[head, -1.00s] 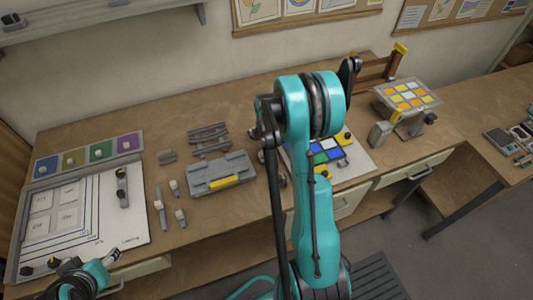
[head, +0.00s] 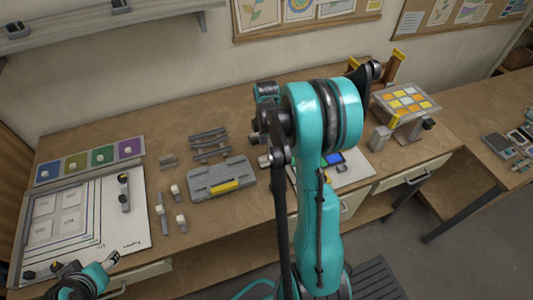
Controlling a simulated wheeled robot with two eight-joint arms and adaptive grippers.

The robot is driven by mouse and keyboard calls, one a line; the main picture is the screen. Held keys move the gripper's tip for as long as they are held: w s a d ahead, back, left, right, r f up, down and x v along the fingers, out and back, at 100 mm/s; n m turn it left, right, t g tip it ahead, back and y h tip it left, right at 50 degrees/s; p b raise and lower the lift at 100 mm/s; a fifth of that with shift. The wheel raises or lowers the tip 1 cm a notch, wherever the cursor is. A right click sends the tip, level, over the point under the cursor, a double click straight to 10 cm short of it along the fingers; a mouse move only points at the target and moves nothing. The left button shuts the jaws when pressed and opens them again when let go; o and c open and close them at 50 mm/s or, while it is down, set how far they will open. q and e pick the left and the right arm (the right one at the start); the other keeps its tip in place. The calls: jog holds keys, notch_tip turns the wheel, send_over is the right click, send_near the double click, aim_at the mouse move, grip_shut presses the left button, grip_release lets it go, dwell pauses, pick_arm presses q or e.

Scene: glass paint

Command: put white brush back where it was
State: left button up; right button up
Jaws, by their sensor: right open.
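Several small grey holders with pale white tops stand left of the grey tray, among them one at the front (head: 181,222) and one behind it (head: 175,191). I cannot tell which of these, if any, is the white brush. My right gripper (head: 266,160) is open and partly hidden behind my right arm, just right of the grey tray (head: 205,187); I see nothing held in it. My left gripper (head: 112,258) is small at the bottom left, over the front edge of the white sheet (head: 135,232). Its jaws are unclear.
A strip of four coloured squares (head: 55,180) with white knobs lies at the back left. Grey racks (head: 210,142) lie behind the tray. A tilted panel of yellow and orange tiles (head: 405,100) stands at the right. My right arm hides much of the blue-tiled board (head: 352,172).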

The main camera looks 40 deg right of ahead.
jog(key=s+a+r+m+t, duration=0.2)
jog(key=a+r+m, duration=0.1)
jog(key=a+r, duration=0.35)
jog(key=s+a+r+m+t, duration=0.1)
jog(key=s+a+r+m, duration=0.2)
jog(key=a+r, duration=0.35)
jog(key=s+a+r+m+t, duration=0.1)
jog(key=s+a+m+t, duration=0.3)
jog(key=s+a+m, duration=0.3)
jog(key=shift+a+r+m+p, duration=0.15)
jog(key=shift+a+m+p, duration=0.15)
jog(key=shift+a+m, duration=0.6)
jog(key=shift+a, duration=0.2)
